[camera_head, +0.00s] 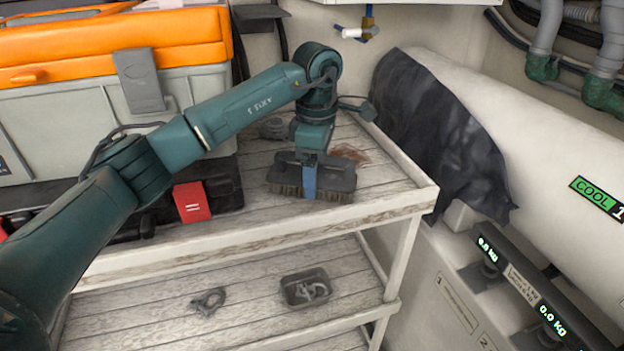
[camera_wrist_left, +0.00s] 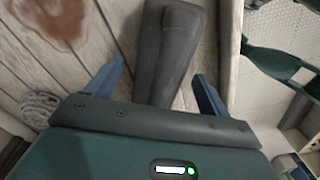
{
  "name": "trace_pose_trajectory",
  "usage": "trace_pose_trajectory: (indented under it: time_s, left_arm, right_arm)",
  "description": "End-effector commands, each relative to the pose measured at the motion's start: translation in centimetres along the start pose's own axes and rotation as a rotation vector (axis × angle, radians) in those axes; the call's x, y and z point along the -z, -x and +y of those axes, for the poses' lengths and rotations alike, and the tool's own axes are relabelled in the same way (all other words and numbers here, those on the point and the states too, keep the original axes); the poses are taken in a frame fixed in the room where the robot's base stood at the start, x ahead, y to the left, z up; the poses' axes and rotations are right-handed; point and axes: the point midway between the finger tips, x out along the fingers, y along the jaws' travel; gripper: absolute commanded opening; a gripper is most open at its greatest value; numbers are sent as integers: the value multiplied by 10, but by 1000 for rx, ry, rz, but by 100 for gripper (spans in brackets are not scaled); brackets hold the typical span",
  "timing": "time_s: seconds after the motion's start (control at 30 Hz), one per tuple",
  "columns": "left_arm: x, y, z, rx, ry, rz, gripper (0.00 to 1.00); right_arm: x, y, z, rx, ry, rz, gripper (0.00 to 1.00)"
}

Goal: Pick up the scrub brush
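The scrub brush (camera_head: 286,177) is dark grey with pale-brown bristles along its lower edge. It lies on the slatted top shelf (camera_head: 250,220) of the cart, near the right end. My left gripper (camera_head: 309,186) reaches down over its middle, and one blue finger hides part of the brush. In the left wrist view, the brush (camera_wrist_left: 168,45) lies between the two parted blue fingers of my left gripper (camera_wrist_left: 159,70), with gaps showing on both sides. The gripper is open. My right gripper is not in view.
A grey case with an orange lid (camera_head: 110,45) stands at the left of the shelf, with a red-marked black item (camera_head: 192,202) beside it. A grey coil (camera_head: 273,128) and rusty stain lie behind the brush. A lower shelf holds a small tray (camera_head: 306,289) and a shackle-like piece (camera_head: 209,301).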

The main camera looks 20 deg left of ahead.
Motion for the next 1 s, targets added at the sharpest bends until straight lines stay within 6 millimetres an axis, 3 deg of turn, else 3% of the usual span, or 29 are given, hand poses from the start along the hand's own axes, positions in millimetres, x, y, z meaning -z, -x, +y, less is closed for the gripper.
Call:
trace_pose_trajectory:
  time_s: [0.63, 0.87, 1.0]
  left_arm:
    - [0, 0, 0, 0, 0, 0, 28]
    - [0, 2, 0, -1, 0, -1, 28]
    - [0, 17, 1, -4, 0, -1, 28]
  right_arm:
    - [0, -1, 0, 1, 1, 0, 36]
    - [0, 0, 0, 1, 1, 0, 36]
    - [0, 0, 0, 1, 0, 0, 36]
